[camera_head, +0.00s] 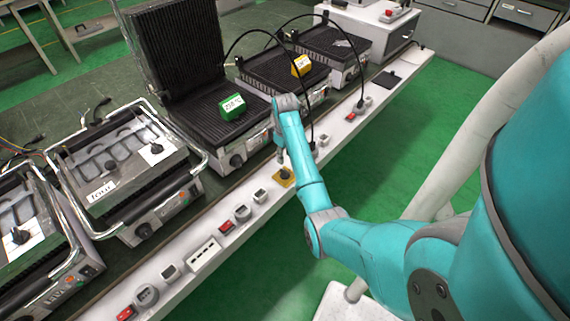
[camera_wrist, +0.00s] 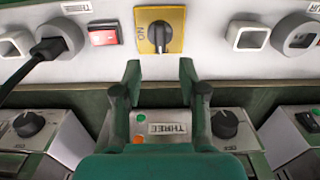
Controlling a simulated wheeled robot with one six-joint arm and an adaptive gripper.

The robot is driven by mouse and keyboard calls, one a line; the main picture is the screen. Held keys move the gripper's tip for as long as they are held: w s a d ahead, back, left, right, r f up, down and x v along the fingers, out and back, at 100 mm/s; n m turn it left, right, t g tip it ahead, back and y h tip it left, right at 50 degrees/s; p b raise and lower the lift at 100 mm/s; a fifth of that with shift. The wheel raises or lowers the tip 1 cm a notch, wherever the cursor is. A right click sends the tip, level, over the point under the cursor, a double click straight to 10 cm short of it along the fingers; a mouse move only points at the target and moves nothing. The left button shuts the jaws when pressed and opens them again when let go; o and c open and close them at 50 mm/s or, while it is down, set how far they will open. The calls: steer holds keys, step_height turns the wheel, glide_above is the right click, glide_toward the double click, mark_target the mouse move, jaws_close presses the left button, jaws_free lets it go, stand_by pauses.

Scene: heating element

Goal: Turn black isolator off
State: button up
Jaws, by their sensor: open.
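The black isolator (camera_wrist: 160,33) is a rotary knob on a yellow square plate (camera_wrist: 176,15) fixed to the white rail. In the wrist view its handle stands roughly vertical, with the letters "ON" below and left of it. In the head view the isolator (camera_head: 285,173) sits on the rail just beyond my forearm. My gripper (camera_wrist: 160,72) is open and empty. Its two fingers point toward the plate, one either side of the knob's line, and look short of it. In the head view the fingers are hard to make out behind my arm.
A red switch (camera_wrist: 103,36) and a socket with a black plug (camera_wrist: 50,48) are left of the isolator. A white square box (camera_wrist: 247,37) and a round grey socket (camera_wrist: 296,34) are right. Grills with a green block (camera_head: 232,107) and yellow block (camera_head: 301,66) stand behind the rail (camera_head: 185,240).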

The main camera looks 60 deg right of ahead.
steer(key=shift+r, duration=1.55)
